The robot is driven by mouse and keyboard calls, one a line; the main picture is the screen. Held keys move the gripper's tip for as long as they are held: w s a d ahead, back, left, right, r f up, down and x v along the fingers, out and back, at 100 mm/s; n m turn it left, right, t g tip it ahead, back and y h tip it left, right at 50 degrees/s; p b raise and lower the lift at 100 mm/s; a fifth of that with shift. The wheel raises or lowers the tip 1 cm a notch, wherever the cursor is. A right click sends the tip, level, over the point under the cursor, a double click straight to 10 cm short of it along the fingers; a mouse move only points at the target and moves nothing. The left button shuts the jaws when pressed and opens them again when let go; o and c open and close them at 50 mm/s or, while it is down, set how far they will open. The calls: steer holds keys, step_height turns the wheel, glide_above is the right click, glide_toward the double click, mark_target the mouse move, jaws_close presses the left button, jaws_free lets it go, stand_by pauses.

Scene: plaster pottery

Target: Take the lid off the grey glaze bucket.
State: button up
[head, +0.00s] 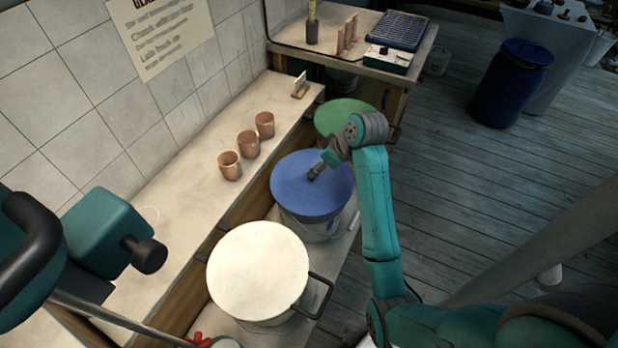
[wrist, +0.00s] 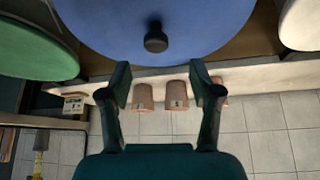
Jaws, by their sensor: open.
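A blue lid (head: 300,188) covers the middle bucket (head: 318,225), whose pale grey wall shows beneath it. In the wrist view the blue lid (wrist: 215,25) has a dark round knob (wrist: 155,38) near its middle. My gripper (wrist: 161,80) is open and empty. In that picture the knob appears just beyond its fingertips, between the two finger lines, and I see no contact. In the head view my arm reaches over the blue lid from the right. No label naming the glaze is readable on this bucket.
A white-lidded bucket (head: 257,272) stands nearer and a green-lidded one (head: 345,115) farther, both close to the blue lid. Three clay cups (head: 248,143) stand on the ledge by the tiled wall. A side table (head: 285,32) is beyond.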

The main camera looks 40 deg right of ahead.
mark_target(299, 194)
steer(key=shift+d+x, duration=0.15)
steer(key=shift+x, duration=1.75)
steer(key=shift+d+x, duration=0.15)
steer(key=shift+x, duration=1.8)
steer(key=shift+s+f, duration=0.15)
jaws_close()
